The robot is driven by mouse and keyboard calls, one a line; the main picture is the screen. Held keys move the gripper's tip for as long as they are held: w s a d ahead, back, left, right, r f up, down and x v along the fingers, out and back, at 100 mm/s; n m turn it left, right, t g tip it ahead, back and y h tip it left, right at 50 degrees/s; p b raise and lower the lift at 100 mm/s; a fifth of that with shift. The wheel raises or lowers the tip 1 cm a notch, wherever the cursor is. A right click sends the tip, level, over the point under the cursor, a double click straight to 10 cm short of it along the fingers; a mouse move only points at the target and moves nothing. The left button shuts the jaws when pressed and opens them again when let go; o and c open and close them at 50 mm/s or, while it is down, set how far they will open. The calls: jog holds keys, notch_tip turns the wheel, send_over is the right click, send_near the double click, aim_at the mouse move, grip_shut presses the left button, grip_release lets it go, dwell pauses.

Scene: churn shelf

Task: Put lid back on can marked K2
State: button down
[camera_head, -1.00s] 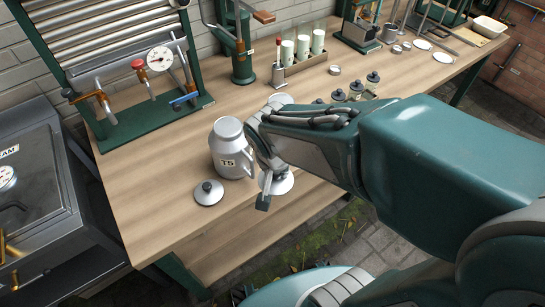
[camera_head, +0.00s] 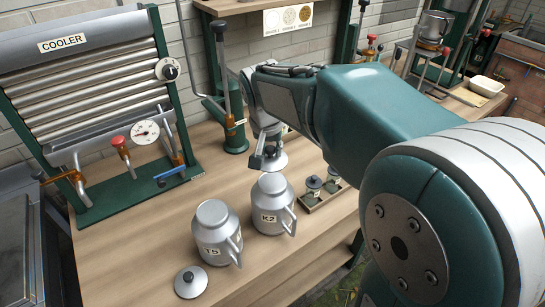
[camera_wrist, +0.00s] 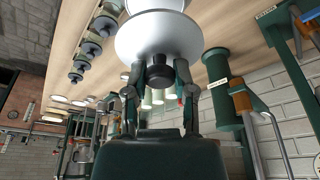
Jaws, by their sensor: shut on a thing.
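The can marked K2 (camera_head: 268,217) stands upright on the bench, silver, with a side handle. My gripper (camera_head: 267,155) is shut on the dark knob of a pale round lid (camera_head: 276,163), held just behind and above K2 in the head view. The lid is apart from the bench; its exact gap to K2 is hard to judge. In the wrist view the lid (camera_wrist: 150,38) spreads above my fingers (camera_wrist: 160,72), with its knob between them. A can marked T5 (camera_head: 215,250) stands left of K2. Another lid (camera_head: 190,282) lies on the bench by T5.
A cooler rack (camera_head: 90,100) with gauge and valves stands at back left. A green press column (camera_head: 230,120) is behind the cans. Small dark-knobbed pots (camera_head: 313,185) sit in a tray right of K2. Bench front left (camera_head: 130,245) is clear.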

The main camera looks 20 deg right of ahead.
aim_at(273, 158)
jog(key=shift+s+f, duration=0.1)
jog(key=shift+f, duration=0.65)
jog(key=shift+d+f, duration=0.2)
jog(key=shift+f, duration=0.55)
jog(key=shift+d+f, duration=0.15)
jog(key=shift+f, duration=0.55)
jog(key=shift+a+f, duration=0.25)
jog(key=shift+f, duration=0.65)
jog(key=shift+d+r, duration=0.1)
jog(key=shift+d, duration=0.05)
jog(key=shift+c, duration=1.8)
grip_release()
